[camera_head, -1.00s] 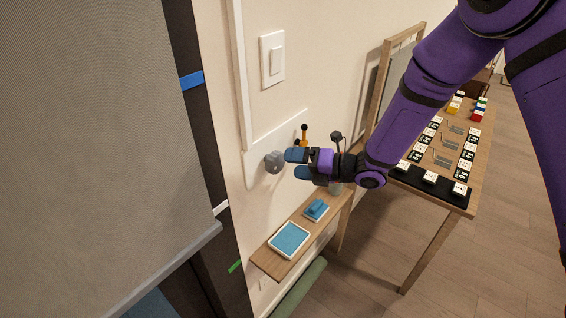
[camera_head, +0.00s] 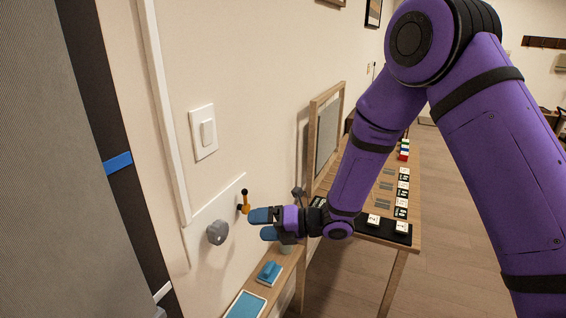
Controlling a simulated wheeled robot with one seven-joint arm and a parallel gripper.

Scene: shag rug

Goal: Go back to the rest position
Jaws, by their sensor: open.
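My gripper (camera_head: 262,224) is at the end of my purple arm, in front of the wall. Its two blue fingertips point left and stand apart with nothing between them. A grey round knob (camera_head: 217,232) on a white wall plate (camera_head: 205,258) is just left of the fingertips, with a visible gap. An orange lever with a black tip (camera_head: 245,203) sits on the plate, just above and left of the upper fingertip.
A white switch (camera_head: 204,132) is on the wall above. Below is a narrow wooden shelf (camera_head: 284,284) with a blue block (camera_head: 269,271) and a blue pad (camera_head: 246,306). A wooden table (camera_head: 412,215) with white tiles stands behind my arm. Floor is clear at right.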

